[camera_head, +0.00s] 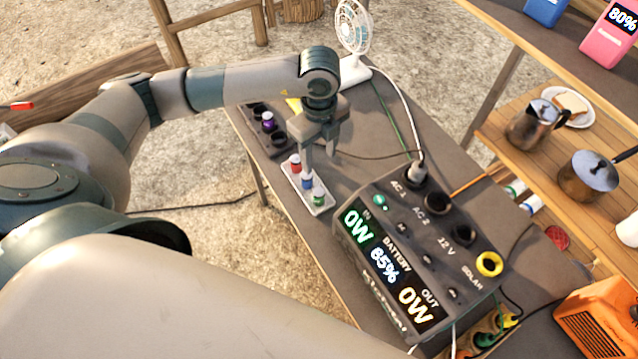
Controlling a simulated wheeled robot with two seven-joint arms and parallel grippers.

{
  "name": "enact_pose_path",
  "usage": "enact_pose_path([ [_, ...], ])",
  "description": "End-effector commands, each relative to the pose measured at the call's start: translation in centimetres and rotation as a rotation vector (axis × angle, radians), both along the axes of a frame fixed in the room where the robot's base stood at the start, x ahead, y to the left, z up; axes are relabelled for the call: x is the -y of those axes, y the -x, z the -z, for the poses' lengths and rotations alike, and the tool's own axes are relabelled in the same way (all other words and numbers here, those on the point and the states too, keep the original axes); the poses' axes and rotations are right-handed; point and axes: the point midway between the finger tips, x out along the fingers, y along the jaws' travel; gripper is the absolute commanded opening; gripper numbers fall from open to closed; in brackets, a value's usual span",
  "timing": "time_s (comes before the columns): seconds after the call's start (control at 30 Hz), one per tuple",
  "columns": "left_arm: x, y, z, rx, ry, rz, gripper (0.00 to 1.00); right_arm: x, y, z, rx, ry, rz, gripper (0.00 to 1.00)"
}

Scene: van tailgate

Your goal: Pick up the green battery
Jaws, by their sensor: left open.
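The green battery (319,199) stands in the near end of a small white tray (324,210) on the grey table. A blue battery (307,182) and a red battery (295,163) stand behind it in the same tray. My left gripper (319,165) points down over the tray, open and empty, with its fingers beside the red and blue batteries. It is a little behind the green battery and looks apart from it. Whether the fingertips touch the blue battery I cannot tell. My right gripper is not in view.
A large power station (420,250) stands right of the tray, with a white plug and cable on top. A dark charger (262,135) holding a purple battery (268,122) lies behind left. A white fan (352,40) stands at the back. An orange device (595,325) is at lower right.

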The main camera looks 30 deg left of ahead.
Motion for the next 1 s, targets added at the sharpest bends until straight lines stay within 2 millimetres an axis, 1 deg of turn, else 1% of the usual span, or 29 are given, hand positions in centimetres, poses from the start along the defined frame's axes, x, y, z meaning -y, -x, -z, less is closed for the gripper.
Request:
enact_pose_path([
  [0.17,0.0,0.0,2.3,-0.002,-0.001,0.0,0.47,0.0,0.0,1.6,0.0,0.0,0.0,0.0],
  [0.5,0.0,0.0,8.1,-0.001,-0.001,0.0,0.47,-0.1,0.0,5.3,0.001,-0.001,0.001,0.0],
  [0.7,0.0,0.0,10.9,-0.001,0.0,0.0,0.47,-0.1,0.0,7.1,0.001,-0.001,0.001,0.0],
  [0.83,0.0,0.0,11.8,-0.001,0.0,0.0,0.47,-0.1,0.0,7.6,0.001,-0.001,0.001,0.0],
  [1.0,0.0,0.0,11.9,-0.001,0.0,0.0,0.47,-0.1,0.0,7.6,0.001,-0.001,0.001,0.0],
])
